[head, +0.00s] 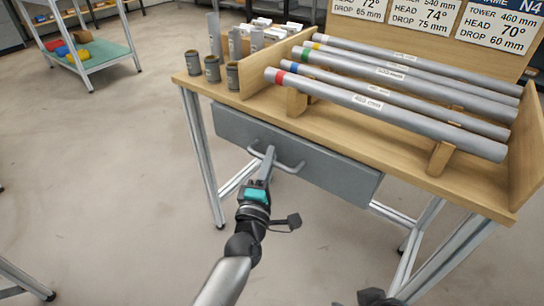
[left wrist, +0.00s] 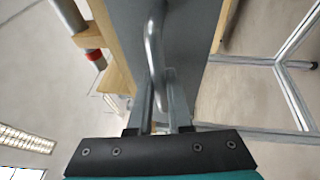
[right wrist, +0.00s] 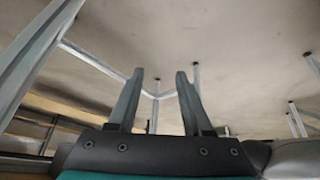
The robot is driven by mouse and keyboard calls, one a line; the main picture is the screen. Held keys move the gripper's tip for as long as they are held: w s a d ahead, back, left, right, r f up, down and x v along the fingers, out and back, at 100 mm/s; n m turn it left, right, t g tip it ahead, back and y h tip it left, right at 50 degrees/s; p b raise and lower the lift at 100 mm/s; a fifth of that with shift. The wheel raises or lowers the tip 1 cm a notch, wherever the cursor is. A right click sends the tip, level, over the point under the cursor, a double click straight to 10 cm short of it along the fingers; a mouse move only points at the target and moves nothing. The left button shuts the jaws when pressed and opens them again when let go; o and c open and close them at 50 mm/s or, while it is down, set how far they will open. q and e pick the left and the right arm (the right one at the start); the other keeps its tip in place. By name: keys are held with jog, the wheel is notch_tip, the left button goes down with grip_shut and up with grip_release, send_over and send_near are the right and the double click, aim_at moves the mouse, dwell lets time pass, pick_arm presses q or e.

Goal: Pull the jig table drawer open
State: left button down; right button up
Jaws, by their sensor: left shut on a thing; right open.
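The jig table drawer (head: 330,172) is a grey front under the wooden tabletop, with a bar handle (head: 290,167) at its middle. It looks closed or nearly so; I cannot tell exactly. My left gripper (head: 264,160) is at the handle, its fingers shut on the bar. In the left wrist view the handle (left wrist: 154,50) runs between the two fingers (left wrist: 160,100), with the grey drawer front (left wrist: 190,40) behind it. My right gripper (right wrist: 157,90) is open and empty in the right wrist view, low near table legs.
The wooden table (head: 225,98) carries several grey tubes (head: 390,108) with coloured bands, and short dark cylinders (head: 212,68) at its left end. Metal legs (head: 203,155) stand below. A shelf cart (head: 90,50) stands at the back left.

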pick_arm(q)
jog(key=s+a+p, duration=0.5)
jog(key=s+a, duration=0.6)
jog(key=s, duration=0.5)
jog(key=shift+a+p, duration=0.3)
jog(key=shift+p, duration=0.05)
pick_arm(e)
notch_tip(320, 180, down, 11)
jog(key=s+d+g, duration=0.1)
jog(key=s+g, duration=0.1)
jog(key=shift+s+g+h, duration=0.3)
pick_arm(q)
jog(key=c, duration=0.8)
grip_release()
jog(key=shift+c, duration=0.2)
